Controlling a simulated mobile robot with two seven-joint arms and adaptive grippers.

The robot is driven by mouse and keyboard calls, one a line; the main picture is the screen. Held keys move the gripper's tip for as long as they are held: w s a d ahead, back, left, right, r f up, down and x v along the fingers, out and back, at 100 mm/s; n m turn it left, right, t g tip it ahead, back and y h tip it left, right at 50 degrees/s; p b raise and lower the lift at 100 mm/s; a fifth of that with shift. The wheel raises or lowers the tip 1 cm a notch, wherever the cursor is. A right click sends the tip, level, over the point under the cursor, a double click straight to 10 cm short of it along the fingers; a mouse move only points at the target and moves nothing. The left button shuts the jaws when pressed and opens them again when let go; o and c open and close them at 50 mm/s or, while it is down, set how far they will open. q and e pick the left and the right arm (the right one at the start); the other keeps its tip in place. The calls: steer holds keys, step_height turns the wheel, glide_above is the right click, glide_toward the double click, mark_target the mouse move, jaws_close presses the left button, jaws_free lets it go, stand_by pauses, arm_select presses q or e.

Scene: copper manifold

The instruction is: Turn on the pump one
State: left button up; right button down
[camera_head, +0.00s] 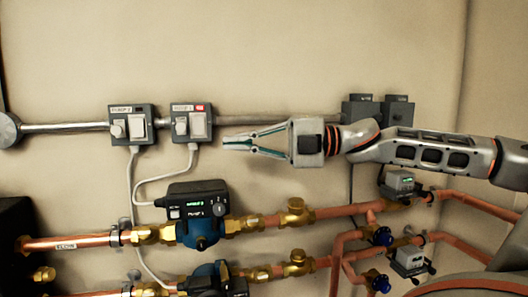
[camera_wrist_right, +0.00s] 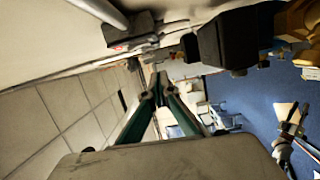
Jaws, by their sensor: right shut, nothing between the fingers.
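The switch box labelled for pump one (camera_head: 191,122) is a grey wall box with a pale rocker switch, a knob at its left and a small red mark at its top right. It appears to show at the top of the right wrist view too (camera_wrist_right: 128,38). My right gripper (camera_head: 226,143) is shut and empty, its tips pointing left, just right of and slightly below this box in the picture. The gap between tips and box cannot be judged. The shut fingers also show in the right wrist view (camera_wrist_right: 158,82). My left gripper is not in view.
A similar switch box (camera_head: 132,124) stands to the left. A blue-and-black pump (camera_head: 200,230) with a green-lit display sits below on copper pipes (camera_head: 335,211). A second pump (camera_head: 212,279) is lower. Grey boxes (camera_head: 361,112) hang at the right. White cables run down from the switches.

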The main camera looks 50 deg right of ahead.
steer(key=shift+b+v, duration=0.65)
steer(key=shift+v, duration=2.15)
steer(key=shift+a, duration=0.15)
